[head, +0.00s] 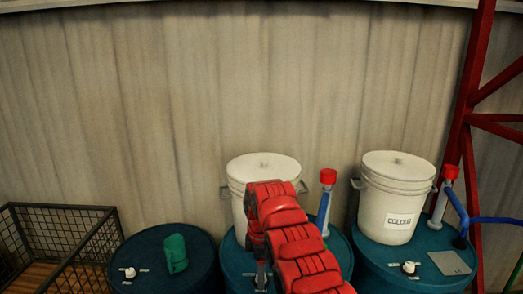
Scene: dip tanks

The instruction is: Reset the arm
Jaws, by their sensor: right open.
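My right arm (300,250), red and segmented, comes up from the bottom edge in front of the middle teal drum. Its right gripper (262,276) points down from the arm's far end, small and dark over the drum top. It is open, and I see nothing held in it. My left gripper is not in view.
White lidded buckets stand on the middle drum (232,262) and right drum (375,262): one bucket (262,167) behind my arm, one labelled bucket (397,190). A green item (175,254) sits on the left drum (205,250). A wire crate (65,225) is far left.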

